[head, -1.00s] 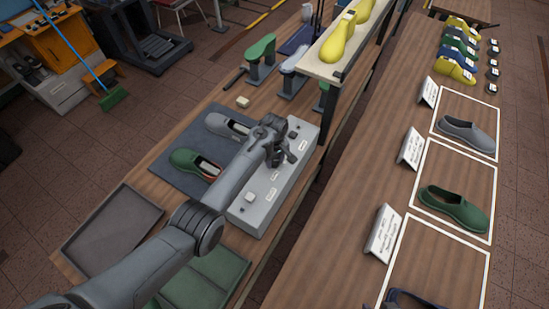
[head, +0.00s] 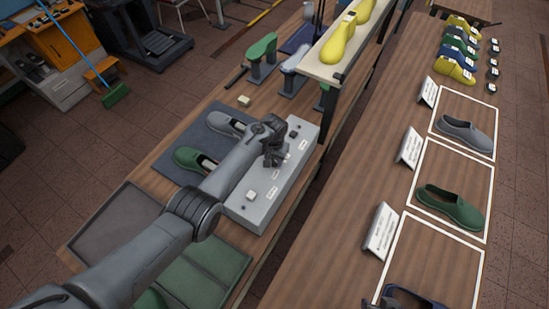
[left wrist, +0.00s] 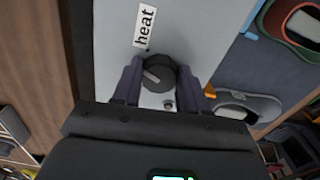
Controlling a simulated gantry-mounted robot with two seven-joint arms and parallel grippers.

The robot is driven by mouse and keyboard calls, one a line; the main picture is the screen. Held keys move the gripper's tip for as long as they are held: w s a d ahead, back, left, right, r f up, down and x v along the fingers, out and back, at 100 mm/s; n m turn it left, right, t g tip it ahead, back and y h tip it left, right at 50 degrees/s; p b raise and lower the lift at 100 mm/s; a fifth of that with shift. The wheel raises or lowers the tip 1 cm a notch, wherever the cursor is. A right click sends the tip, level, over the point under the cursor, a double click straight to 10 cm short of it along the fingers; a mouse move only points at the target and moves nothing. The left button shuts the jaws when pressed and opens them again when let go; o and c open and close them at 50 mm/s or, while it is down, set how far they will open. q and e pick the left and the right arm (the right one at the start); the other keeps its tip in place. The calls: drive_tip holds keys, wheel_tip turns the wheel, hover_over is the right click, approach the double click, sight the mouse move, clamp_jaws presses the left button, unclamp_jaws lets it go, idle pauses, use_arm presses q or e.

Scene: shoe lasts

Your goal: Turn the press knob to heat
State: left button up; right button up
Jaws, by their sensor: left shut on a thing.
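The grey press box (head: 240,209) stands on the wooden bench in the head view, with small labels and controls on top. The dark round press knob (left wrist: 158,72) shows in the left wrist view between the two fingers of my left gripper (left wrist: 160,85), which is shut on it. A pale pointer line on the knob slants toward the upper left of that view. The "heat" label (left wrist: 145,25) lies above the knob, slightly to its left. In the head view my left gripper (head: 274,157) is over the box and hides the knob. My right gripper is not in view.
A grey shoe (head: 226,124) and a green shoe (head: 188,158) lie on a dark mat beside the box. A raised shelf (head: 320,68) with yellow lasts stands beyond it. A dark tray (head: 110,230) is at the near left. The right bench holds shoes in white frames.

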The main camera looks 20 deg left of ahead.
sight(274, 160)
use_arm(q)
drive_tip(key=m, duration=0.3)
drive_tip(key=shift+m, duration=0.8)
drive_tip(key=o, duration=1.1)
drive_tip(key=shift+c, duration=0.2)
drive_tip(key=shift+r, duration=0.55)
wheel_tip(274, 160, up, 10)
drive_tip(key=p, duration=0.1)
drive_tip(key=shift+f+p, duration=0.15)
drive_tip(key=shift+p, duration=0.25)
